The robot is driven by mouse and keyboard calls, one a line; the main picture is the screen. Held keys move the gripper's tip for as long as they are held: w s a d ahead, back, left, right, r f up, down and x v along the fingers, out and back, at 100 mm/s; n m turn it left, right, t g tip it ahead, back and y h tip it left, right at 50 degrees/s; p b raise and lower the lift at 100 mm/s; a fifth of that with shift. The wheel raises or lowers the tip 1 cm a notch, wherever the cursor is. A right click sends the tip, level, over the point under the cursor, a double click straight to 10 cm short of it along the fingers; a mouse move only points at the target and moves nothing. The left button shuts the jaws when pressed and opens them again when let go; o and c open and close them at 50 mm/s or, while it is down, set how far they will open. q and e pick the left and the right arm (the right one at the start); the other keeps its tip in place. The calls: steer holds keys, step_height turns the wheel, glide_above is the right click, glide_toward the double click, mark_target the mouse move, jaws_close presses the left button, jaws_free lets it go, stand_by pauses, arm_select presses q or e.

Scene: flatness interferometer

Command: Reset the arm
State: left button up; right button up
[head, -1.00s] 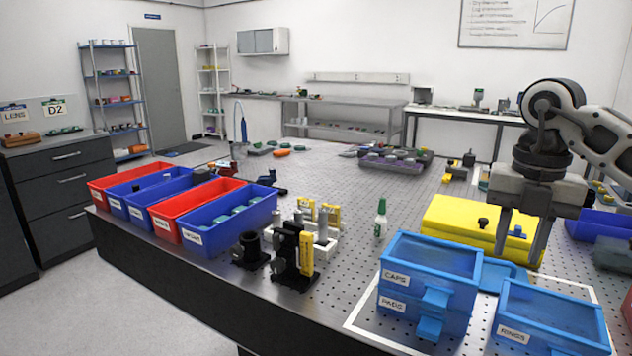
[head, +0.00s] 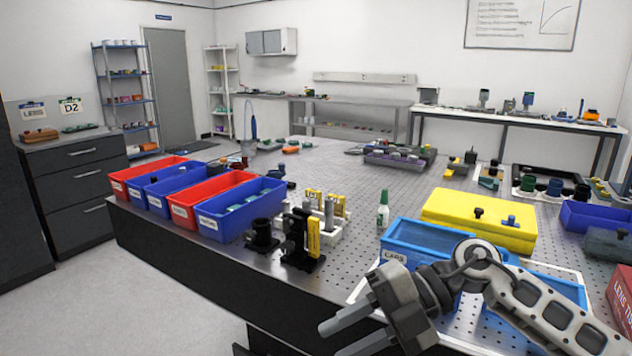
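My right arm comes in from the right edge, and its gripper (head: 335,341) is low in the picture, in front of the table's near edge. Its two fingers point down and to the left. They stand apart with nothing visible between them; the lower finger is cut off by the bottom edge. My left gripper is not in view.
The arm partly hides the blue CAPS bin (head: 420,236) and the blue bin to its right (head: 560,287). Red and blue bins (head: 235,208) line the left edge. Floor front left is clear.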

steer(key=s+a+r+m+t+y, duration=0.1)
steer(key=s+a+m+t+y, duration=0.15)
steer(key=a+m+y, duration=0.35)
steer(key=w+d+f+m+t+h, duration=0.1)
steer(key=d+f+m+t+h, duration=0.6)
steer(key=m, duration=0.4)
steer(key=d+f+m+t+h, duration=0.5)
steer(key=f+m+t, duration=0.4)
steer(key=m+t, duration=0.15)
steer(key=s+d+f+m+g+h, duration=0.3)
steer(key=s+f+g, duration=0.3)
steer(key=s+f, duration=0.5)
steer(key=shift+s+d+f+m+g+h, duration=0.3)
steer(key=shift+d+f+m+g+h, duration=0.1)
steer(key=shift+d+f+m, duration=0.5)
steer(key=shift+a, duration=0.1)
